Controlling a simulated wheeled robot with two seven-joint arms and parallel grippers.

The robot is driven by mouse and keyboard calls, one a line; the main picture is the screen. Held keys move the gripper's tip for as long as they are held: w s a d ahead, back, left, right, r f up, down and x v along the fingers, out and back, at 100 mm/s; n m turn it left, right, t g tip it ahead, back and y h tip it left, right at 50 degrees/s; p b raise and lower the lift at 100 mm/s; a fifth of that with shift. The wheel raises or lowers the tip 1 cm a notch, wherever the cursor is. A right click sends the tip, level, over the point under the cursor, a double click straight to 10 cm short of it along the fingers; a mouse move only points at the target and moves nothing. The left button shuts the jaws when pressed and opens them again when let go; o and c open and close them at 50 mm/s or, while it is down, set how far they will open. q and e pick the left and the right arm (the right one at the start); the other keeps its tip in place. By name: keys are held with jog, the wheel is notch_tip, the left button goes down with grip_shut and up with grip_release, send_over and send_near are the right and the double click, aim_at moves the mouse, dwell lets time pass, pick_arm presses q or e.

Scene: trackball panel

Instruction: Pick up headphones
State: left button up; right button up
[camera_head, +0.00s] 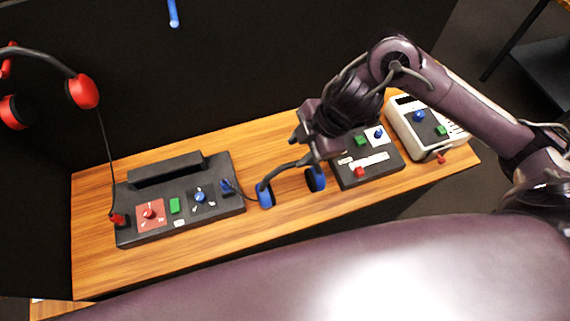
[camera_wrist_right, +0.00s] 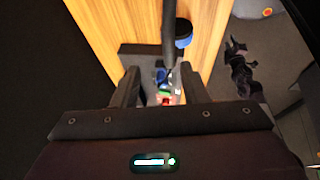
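Blue headphones (camera_head: 265,194) with a grey headband are at the middle of the wooden table, between two dark control panels. My right gripper (camera_head: 307,150) is over the right part of the headband. In the right wrist view, the dark headband (camera_wrist_right: 168,42) runs down toward the space between the fingers (camera_wrist_right: 160,85), which stand apart. I cannot tell whether they touch the band. One blue ear cup (camera_wrist_right: 183,32) shows there too. Red headphones (camera_head: 83,91) hang at the far left, with a cord down to the left panel. My left gripper is not in view.
The left control panel (camera_head: 128,236) has knobs and a green button. Another dark panel (camera_head: 388,170) sits right of the blue headphones, with a white-topped device (camera_head: 400,112) beyond it. The wooden table (camera_head: 95,262) is bare at its front left. A dark wall stands behind.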

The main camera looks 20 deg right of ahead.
aim_at(291, 164)
jog(key=f, duration=0.1)
jog(key=s+a+f, duration=0.1)
jog(key=f, duration=0.1)
jog(key=shift+s+a, duration=0.15)
jog(key=shift+a, duration=0.05)
jog(key=x, duration=0.3)
jog(key=shift+w+d+p, duration=0.15)
jog(key=shift+w+p, duration=0.15)
jog(key=shift+p, duration=0.1)
jog(key=shift+f, duration=0.45)
jog(key=c, duration=0.4)
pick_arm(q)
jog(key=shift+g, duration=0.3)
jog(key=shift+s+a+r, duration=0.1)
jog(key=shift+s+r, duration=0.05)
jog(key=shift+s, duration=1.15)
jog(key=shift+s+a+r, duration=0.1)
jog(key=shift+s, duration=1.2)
pick_arm(e)
grip_shut()
